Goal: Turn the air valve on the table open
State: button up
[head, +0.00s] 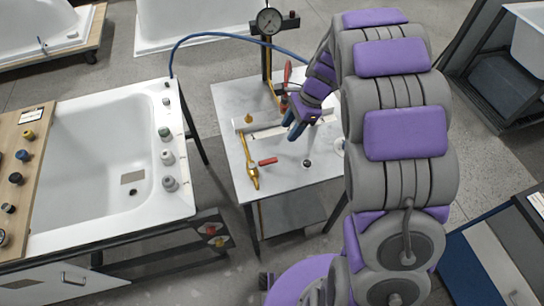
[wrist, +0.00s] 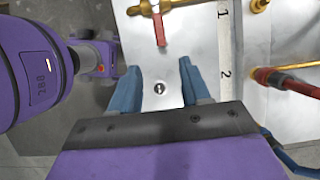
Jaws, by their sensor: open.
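A brass valve with a red lever (head: 267,161) lies on the metal-topped table (head: 225,100). The lever sticks out roughly crosswise to the brass pipe (head: 251,172). In the wrist view the red lever (wrist: 160,30) is at the top, beyond my fingertips. My gripper (head: 291,130) is above the table, to the upper right of the lever in the head view. In the wrist view its blue fingers (wrist: 159,66) are apart, with only bare tabletop and a small dark round fitting (wrist: 159,88) showing between them. Nothing is held.
A pressure gauge (head: 268,21) stands on a post at the table's back, with a blue hose (head: 205,36). A second red-handled part (head: 287,75) is near the post and shows at the wrist view's right (wrist: 290,80). A white tub (head: 90,160) stands left.

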aim_at(270, 160)
jog(key=b+x, duration=0.3)
jog(key=x, duration=1.1)
jog(key=shift+a+f, duration=0.15)
grip_shut()
